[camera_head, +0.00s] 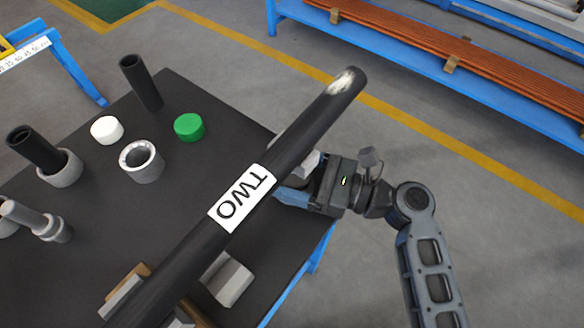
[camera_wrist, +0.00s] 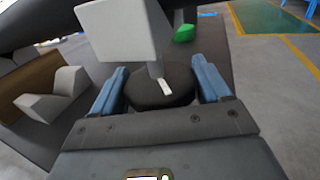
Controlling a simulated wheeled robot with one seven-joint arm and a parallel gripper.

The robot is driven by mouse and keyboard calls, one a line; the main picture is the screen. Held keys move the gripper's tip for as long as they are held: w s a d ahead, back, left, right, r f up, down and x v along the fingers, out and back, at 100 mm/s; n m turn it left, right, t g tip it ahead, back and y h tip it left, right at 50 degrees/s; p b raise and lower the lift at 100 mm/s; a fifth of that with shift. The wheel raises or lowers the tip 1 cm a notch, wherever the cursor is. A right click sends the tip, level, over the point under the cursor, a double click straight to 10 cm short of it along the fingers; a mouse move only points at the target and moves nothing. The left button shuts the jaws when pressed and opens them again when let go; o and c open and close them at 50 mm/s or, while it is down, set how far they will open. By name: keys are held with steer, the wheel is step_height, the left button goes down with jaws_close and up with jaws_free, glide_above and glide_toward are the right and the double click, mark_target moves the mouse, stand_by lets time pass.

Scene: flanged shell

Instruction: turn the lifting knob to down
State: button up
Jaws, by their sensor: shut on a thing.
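The lifting knob (camera_wrist: 148,93) is a dark round disc with a white pointer mark, seen in the wrist view between my blue fingertips. The mark points toward the gripper body, slightly right of straight down in that picture. My gripper (camera_wrist: 160,82) is shut on the knob, one finger at each side. A pale grey block (camera_wrist: 122,38) stands just beyond the knob and hides part of it. In the head view my gripper (camera_head: 297,190) is at the table's right edge, partly behind a long black pipe (camera_head: 300,137) labelled TWO. The knob cannot be made out there.
The black table (camera_head: 200,90) holds a green cap (camera_head: 189,127), a white cap (camera_head: 106,129), a grey ring fitting (camera_head: 142,161) and several pipe pieces. Grey V-shaped blocks (camera_head: 228,280) stand near the long pipe. Open floor lies right of the table.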

steer(key=n+g, duration=0.1)
steer(key=g, duration=0.1)
steer(key=n+g+y+p, duration=0.1)
steer(key=n+g, duration=0.1)
steer(key=g, duration=0.1)
steer(key=shift+r+n, duration=0.1)
steer(key=shift+n, duration=0.2)
steer(key=shift+s+n+g+p, duration=0.1)
steer(key=shift+n+g+p, duration=0.1)
steer(key=shift+n+g, duration=0.75)
steer(key=shift+n+g+p, duration=0.2)
steer(key=shift+n+g, duration=0.25)
steer(key=shift+g, duration=1)
steer(key=shift+h, duration=0.3)
steer(key=o, duration=0.9)
steer(key=shift+o, duration=0.2)
steer(key=shift+b+v, duration=0.6)
steer(key=shift+v, duration=3.3)
